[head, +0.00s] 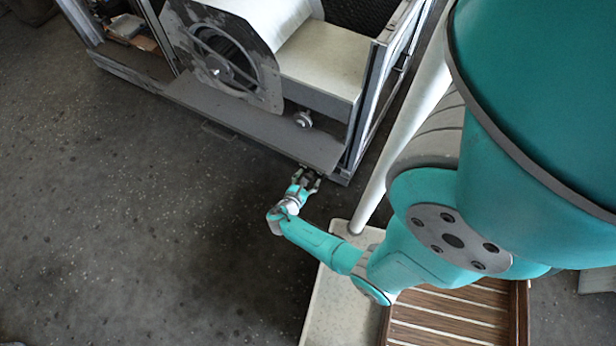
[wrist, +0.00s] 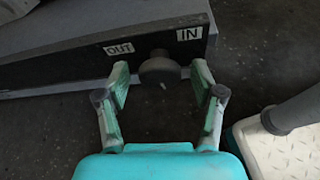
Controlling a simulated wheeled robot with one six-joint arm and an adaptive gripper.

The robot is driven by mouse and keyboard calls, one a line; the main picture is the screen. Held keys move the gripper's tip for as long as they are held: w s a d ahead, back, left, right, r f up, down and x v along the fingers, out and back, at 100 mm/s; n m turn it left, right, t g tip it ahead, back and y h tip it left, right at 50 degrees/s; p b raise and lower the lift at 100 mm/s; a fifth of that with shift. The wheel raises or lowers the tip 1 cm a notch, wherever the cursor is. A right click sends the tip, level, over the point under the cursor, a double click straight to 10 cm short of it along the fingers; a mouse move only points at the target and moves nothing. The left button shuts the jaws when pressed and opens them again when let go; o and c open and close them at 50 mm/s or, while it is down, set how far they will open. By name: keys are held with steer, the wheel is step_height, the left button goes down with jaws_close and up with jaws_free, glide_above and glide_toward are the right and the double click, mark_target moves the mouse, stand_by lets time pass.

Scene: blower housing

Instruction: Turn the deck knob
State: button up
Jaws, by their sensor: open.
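A round dark grey knob (wrist: 160,70) shows in the wrist view at the edge of a dark panel, between an OUT label (wrist: 118,48) on its left and an IN label (wrist: 189,34) on its right. My gripper (wrist: 161,76) is open, with one finger on each side of the knob. A gap seems to show on both sides, though I cannot tell how deep the knob sits between the fingers. In the head view my gripper (head: 308,178) is at the front edge of the grey deck (head: 255,122), near its right corner. The labelled face is hidden there.
A blower housing (head: 225,60) with a round opening stands on the deck inside a metal frame (head: 365,100). A small round fitting (head: 303,118) stands on the deck. A pale tray (head: 345,300) lies at lower right. The floor (head: 130,230) to the left is clear.

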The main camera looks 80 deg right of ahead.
steer(key=shift+d+f, duration=0.15)
steer(key=shift+d, duration=0.1)
steer(key=shift+c, duration=0.2)
steer(key=c, duration=1.1)
steer(key=shift+s, duration=0.1)
